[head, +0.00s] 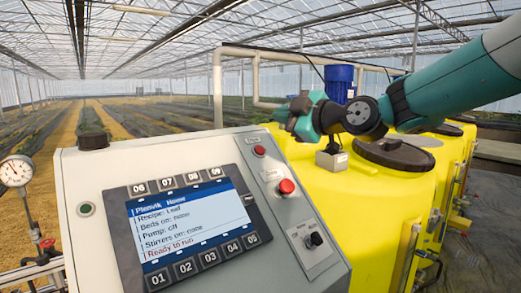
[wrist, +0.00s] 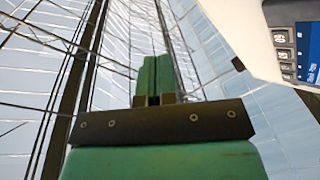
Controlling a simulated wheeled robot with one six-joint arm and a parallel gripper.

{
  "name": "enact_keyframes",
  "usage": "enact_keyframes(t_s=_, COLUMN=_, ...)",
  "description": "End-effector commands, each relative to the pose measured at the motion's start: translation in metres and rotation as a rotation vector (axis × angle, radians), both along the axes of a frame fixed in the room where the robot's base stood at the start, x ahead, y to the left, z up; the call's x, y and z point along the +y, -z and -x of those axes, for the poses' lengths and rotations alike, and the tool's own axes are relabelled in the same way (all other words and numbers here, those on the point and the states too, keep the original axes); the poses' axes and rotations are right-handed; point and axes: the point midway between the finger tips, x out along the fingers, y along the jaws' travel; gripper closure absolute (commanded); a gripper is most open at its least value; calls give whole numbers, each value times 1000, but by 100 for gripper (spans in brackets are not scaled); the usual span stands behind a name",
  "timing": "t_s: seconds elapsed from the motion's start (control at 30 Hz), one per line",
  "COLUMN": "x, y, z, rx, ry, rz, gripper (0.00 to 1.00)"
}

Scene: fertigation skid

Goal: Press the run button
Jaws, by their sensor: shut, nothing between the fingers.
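The grey control panel (head: 110,170) stands at the front with a lit screen (head: 178,222). A small dark green round button (head: 86,209) sits left of the screen. I cannot read which control is labelled run. My gripper (head: 283,115) is beyond and above the panel's right side, apart from it. In the wrist view my gripper's fingers (wrist: 154,62) are together and empty.
Right of the screen are a small red light or button (head: 259,151), a larger red button (head: 286,187) and a black knob (head: 314,240). A pressure gauge (head: 15,171) is at the left.

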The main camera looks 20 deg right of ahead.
Motion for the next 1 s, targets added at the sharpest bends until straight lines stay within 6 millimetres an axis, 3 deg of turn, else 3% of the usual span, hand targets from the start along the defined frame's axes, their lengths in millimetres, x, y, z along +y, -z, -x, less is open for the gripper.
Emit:
enact_keyframes(t_s=0.17, x=3, y=8, z=-7, rx=2, ry=-1, rz=-1, gripper=100)
enact_keyframes(t_s=0.6, x=19, y=57, z=-43, rx=1, ry=-2, rz=0, gripper=100)
enact_keyframes(t_s=1.0, x=23, y=66, z=-54, rx=2, ry=-1, rz=0, gripper=100)
